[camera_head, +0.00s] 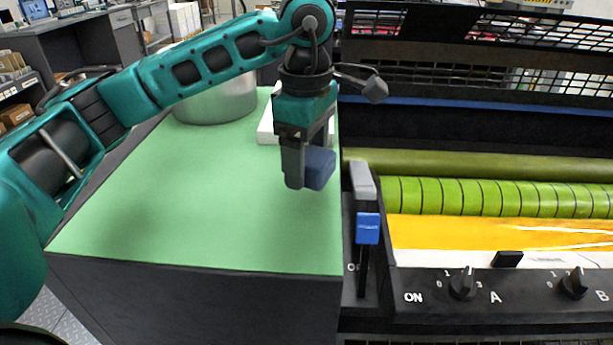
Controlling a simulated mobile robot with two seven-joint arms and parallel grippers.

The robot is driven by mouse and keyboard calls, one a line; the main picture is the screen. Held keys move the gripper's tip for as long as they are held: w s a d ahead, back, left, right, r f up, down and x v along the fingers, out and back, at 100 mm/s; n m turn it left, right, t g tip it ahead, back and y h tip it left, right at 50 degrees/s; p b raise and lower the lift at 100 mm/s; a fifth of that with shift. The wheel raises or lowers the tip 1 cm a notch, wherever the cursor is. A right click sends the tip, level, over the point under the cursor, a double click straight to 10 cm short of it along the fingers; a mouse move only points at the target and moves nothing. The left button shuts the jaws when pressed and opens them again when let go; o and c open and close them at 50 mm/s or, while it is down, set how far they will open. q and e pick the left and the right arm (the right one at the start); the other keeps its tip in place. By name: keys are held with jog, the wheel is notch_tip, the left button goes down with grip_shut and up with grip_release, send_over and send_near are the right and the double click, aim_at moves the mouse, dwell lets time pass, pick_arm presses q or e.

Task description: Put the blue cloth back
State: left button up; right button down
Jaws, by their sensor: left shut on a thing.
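My left gripper (306,168) points down above the green table top (170,200), near its right edge. It is shut on a dark blue folded cloth (319,168), which it holds in the air between its fingers. Behind the gripper a white flat thing (266,126) lies on the table, partly hidden by the gripper. My right gripper does not show.
A large metal pot (215,100) stands at the back of the table. To the right is the ink unit, with a green roller (490,197), a yellow ink tray (480,232), a blue-handled lever (368,228) and black knobs (462,284). The table's front and left are clear.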

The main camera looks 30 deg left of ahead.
aim_at(306, 175)
pick_arm(q)
jog(key=shift+f, duration=1.8)
jog(key=shift+f, duration=0.2)
jog(key=o, duration=1)
jog(key=shift+r, duration=0.1)
jog(key=shift+r, duration=0.25)
notch_tip(306, 175, up, 12)
jog(key=shift+f+p, duration=0.15)
jog(key=shift+p, duration=0.5)
